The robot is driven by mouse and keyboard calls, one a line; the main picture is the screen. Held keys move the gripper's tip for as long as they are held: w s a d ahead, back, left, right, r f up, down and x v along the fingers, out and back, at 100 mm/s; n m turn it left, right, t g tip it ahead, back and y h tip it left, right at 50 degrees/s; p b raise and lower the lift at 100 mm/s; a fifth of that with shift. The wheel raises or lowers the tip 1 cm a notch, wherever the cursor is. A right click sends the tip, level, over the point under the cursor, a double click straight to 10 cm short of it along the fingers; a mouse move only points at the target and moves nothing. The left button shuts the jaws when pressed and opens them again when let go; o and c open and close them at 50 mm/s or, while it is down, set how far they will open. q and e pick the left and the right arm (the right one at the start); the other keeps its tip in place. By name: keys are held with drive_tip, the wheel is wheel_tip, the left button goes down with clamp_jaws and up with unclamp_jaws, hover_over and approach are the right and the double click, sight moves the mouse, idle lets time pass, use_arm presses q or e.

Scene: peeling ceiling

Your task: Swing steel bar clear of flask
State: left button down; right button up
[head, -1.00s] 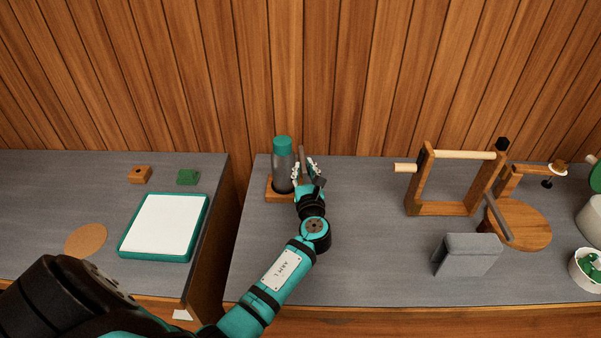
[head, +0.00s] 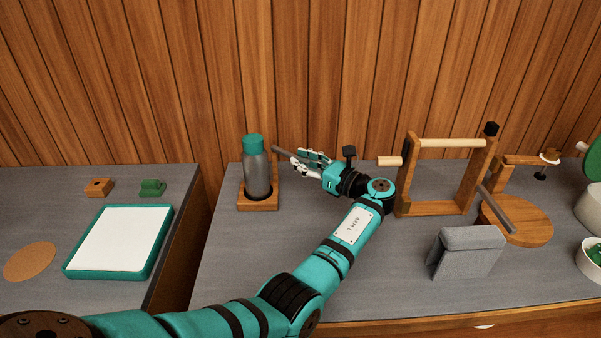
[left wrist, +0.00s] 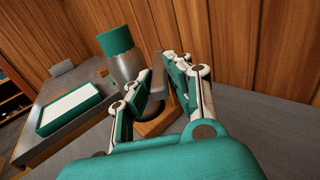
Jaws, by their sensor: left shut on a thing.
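The flask (head: 257,172), grey with a green cap, stands upright in a square wooden base (head: 258,204) towards the left end of the right-hand table. The steel bar (head: 281,153) is a short grey bar just right of the flask's upper body. My left gripper (head: 300,160) reaches it from the right and is shut on it, with the fingers hiding part of it. In the left wrist view the bar (left wrist: 157,72) stands between the fingers, with the flask (left wrist: 128,68) beyond to the left. My right gripper is not in view.
A wooden frame with a pale rod (head: 450,143), a grey folded stand (head: 468,252) and a round wooden board (head: 522,222) stand to the right. A white green-rimmed tray (head: 120,240) lies on the left table, across a gap. The table in front of the flask is clear.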

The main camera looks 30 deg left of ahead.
use_arm(q)
drive_tip(key=shift+w+g, duration=0.15)
drive_tip(key=shift+g, duration=0.15)
drive_tip(key=c, duration=1.6)
unclamp_jaws()
drive_tip(key=shift+o, duration=0.2)
drive_tip(key=d, duration=0.7)
drive_tip(key=shift+s+d, duration=0.2)
drive_tip(key=shift+s, duration=0.2)
drive_tip(key=shift+f, duration=0.1)
